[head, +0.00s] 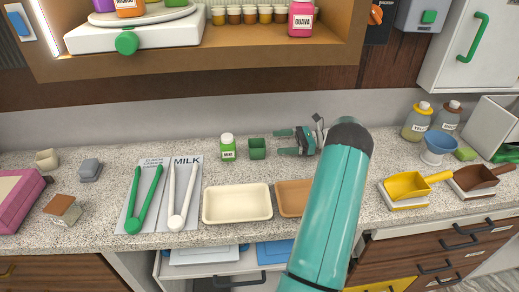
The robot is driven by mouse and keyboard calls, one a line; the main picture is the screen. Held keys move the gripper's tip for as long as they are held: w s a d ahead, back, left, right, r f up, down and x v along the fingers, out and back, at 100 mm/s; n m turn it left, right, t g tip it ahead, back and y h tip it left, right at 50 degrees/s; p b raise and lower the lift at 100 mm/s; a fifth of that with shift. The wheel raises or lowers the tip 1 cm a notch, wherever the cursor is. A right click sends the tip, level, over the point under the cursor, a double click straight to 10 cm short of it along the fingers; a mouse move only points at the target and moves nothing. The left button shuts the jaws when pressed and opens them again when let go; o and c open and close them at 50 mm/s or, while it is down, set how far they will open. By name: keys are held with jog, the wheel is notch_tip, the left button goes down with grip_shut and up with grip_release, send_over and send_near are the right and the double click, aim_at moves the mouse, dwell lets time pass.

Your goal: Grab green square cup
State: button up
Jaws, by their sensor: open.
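In the head view, a small green square cup (257,149) stands upright on the speckled counter, behind the cream tray. My gripper (284,142) is just to the right of the cup, its two teal fingers pointing left toward it. The fingers are apart with nothing visible between them, and a gap shows between them and the cup. My teal arm link covers the counter to the right of the gripper.
A green-labelled bottle (228,148) stands close left of the cup. A cream tray (237,219) and a partly hidden brown tray (288,208) lie in front. A shelf (200,62) overhangs the back. An open drawer (205,270) sits below.

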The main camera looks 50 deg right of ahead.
aim_at(251, 143)
jog(key=x, duration=0.5)
jog(key=shift+a, duration=0.1)
jog(key=shift+w+a, duration=0.1)
jog(key=shift+a, duration=0.2)
jog(key=shift+w+a, duration=0.1)
jog(key=shift+w, duration=0.05)
jog(key=x, duration=0.5)
jog(key=shift+w, duration=0.1)
jog(key=c, duration=1.1)
jog(key=shift+o, duration=0.2)
